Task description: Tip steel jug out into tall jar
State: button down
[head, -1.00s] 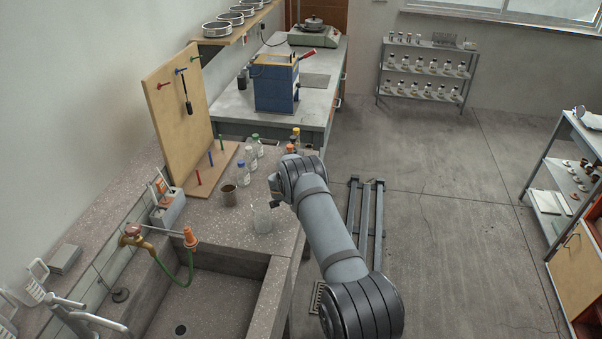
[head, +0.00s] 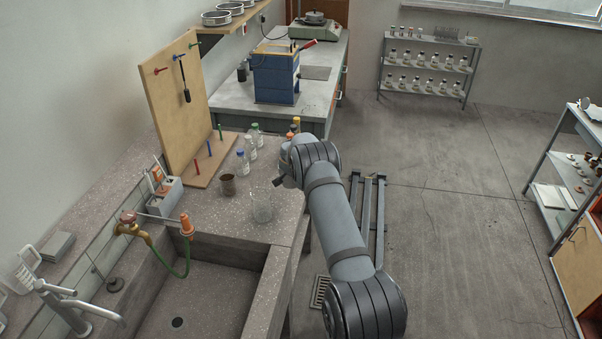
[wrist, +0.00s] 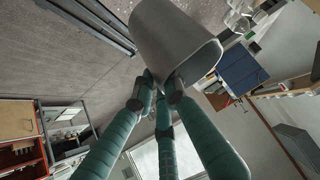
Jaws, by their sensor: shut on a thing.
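The steel jug (wrist: 172,35) is a plain grey metal vessel close up in the wrist view, tilted in the picture with its rim toward the lower right. My gripper (wrist: 160,88), with teal padded fingers, is shut on it. Its contents cannot be seen. In the head view my arm hides the jug and most of the gripper. A clear glass vessel, apparently the tall jar (head: 261,210), stands upright on the bench beside the sink. My arm's end is just right of it in the picture, apart from it.
A brown cup (head: 228,184) stands left of the jar. Several capped bottles (head: 246,152) stand behind, next to a wooden pegboard (head: 180,105). The sink (head: 205,290) with a brass tap (head: 130,226) lies in front. A blue machine (head: 276,77) is on the far bench.

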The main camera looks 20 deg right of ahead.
jog(key=shift+s+a+f+b, duration=0.15)
jog(key=shift+a+f+b, duration=0.2)
jog(key=shift+b, duration=2.1)
jog(key=b, duration=0.3)
jog(key=shift+a+t+h, duration=0.3)
jog(key=shift+h, duration=0.1)
jog(key=shift+s+a+n+b, duration=0.15)
jog(key=shift+n+b, duration=0.15)
jog(key=shift+b, duration=0.65)
jog(key=b, duration=0.1)
jog(key=a+h+b, duration=0.1)
jog(key=b, duration=0.1)
jog(key=t+b, duration=0.1)
jog(key=b, duration=0.1)
jog(key=shift+s+a+f+n, duration=0.25)
jog(key=shift+s+a+n, duration=0.05)
jog(key=shift+a+h+b, duration=0.2)
jog(key=shift+h+b, duration=0.2)
jog(key=shift+b, duration=0.1)
jog(key=shift+d+r+p, duration=0.1)
jog(key=shift+r+p, duration=0.25)
jog(key=shift+p, duration=0.1)
jog(key=shift+s+a+f+b, duration=0.15)
jog(key=shift+a+f+b, duration=0.15)
jog(key=shift+b, duration=0.75)
jog(key=shift+a, duration=0.1)
jog(key=shift+s+a+h+b, duration=0.35)
jog(key=shift+a+h+b, duration=0.3)
jog(key=shift+b, duration=1.25)
